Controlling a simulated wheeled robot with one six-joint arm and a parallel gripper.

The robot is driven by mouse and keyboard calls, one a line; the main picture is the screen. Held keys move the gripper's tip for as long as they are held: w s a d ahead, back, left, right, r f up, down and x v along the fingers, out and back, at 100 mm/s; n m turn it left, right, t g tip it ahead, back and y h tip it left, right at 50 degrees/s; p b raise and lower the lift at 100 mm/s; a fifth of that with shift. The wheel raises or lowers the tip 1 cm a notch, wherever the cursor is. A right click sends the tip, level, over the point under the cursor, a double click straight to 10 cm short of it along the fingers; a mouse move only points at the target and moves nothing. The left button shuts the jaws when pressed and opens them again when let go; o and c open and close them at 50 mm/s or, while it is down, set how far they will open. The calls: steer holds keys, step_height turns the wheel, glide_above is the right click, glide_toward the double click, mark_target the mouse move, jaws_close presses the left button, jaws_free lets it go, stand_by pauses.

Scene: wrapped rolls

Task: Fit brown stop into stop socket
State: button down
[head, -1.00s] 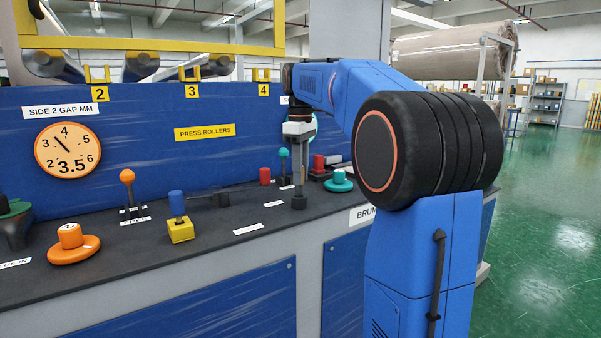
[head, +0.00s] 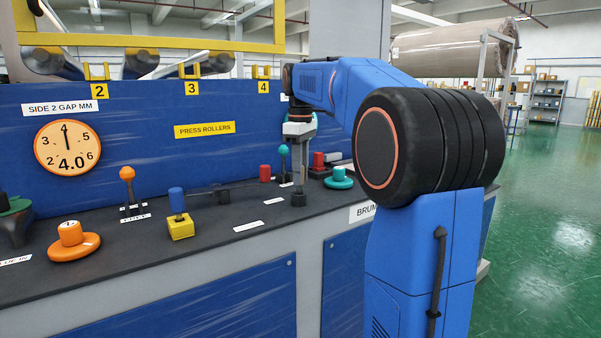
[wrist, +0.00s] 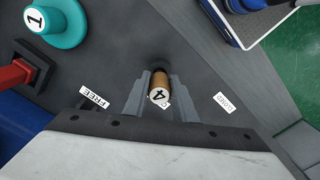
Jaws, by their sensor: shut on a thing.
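The brown stop (wrist: 158,86) shows in the wrist view as a short brown cylinder with a pale end marked 4. My gripper (wrist: 157,96) is shut on it, one grey finger on each side. A dark round piece (wrist: 159,65), which looks like the stop socket, shows just past the stop; I cannot tell how deep the stop sits in it. In the head view my gripper (head: 299,183) points straight down over a dark round base (head: 299,199) on the bench top, and the stop itself is hidden.
A teal knob marked 1 (wrist: 52,24) and a red-handled part (wrist: 18,73) stand nearby. A yellow block with a blue top (head: 180,228), an orange knob (head: 73,240) and an orange-tipped lever (head: 128,178) stand left. The gap dial (head: 67,148) reads 4.0.

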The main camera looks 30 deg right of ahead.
steer(key=shift+f, duration=0.3)
steer(key=c, duration=1.4)
jaws_free()
